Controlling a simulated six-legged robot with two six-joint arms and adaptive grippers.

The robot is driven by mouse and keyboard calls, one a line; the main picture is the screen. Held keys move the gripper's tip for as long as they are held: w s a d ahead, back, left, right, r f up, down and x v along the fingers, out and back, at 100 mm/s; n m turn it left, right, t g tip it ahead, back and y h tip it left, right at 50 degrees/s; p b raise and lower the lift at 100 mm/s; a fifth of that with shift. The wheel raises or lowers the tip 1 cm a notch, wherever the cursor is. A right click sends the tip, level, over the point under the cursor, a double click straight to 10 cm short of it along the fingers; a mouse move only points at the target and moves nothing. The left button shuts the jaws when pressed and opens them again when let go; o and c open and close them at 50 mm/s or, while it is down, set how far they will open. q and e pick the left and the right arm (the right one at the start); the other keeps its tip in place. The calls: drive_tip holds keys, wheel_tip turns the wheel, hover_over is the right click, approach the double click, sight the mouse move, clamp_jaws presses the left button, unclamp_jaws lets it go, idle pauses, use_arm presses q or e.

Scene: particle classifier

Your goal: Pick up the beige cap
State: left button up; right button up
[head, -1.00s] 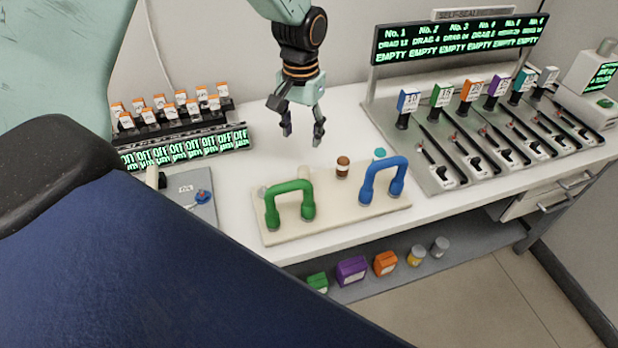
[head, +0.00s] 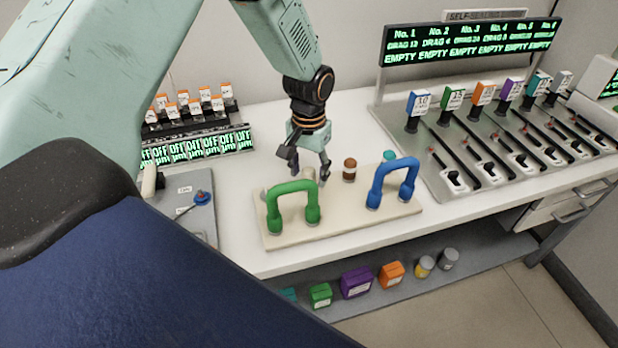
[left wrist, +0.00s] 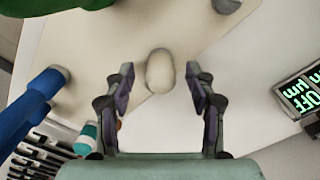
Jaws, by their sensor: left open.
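The beige cap (left wrist: 160,71) is a small rounded piece on the pale board, in the middle of the left wrist view. My left gripper (left wrist: 160,85) is open, with one finger on each side of the cap and visible gaps to both. Nothing is held. In the head view my left gripper (head: 311,179) points down just behind the green handle (head: 292,207), over the back of the pale board (head: 345,225). The cap cannot be made out clearly there, behind the handle and fingers. My right gripper is not in view.
A blue handle (head: 392,183) stands at the board's right. A brown-topped jar (head: 349,170) and a teal piece (head: 389,156) are close to the gripper's right. A rack of levers (head: 490,150) stands right, a labelled display row (head: 200,148) left.

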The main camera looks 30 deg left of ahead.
sight(309, 169)
use_arm(q)
drive_tip(key=shift+s+f, duration=0.1)
drive_tip(key=shift+f, duration=0.25)
drive_tip(key=shift+f, duration=0.1)
drive_tip(key=shift+a, duration=0.1)
drive_tip(key=shift+c, duration=0.6)
drive_tip(key=c, duration=0.9)
wheel_tip(309, 169, up, 10)
drive_tip(key=shift+p, duration=0.6)
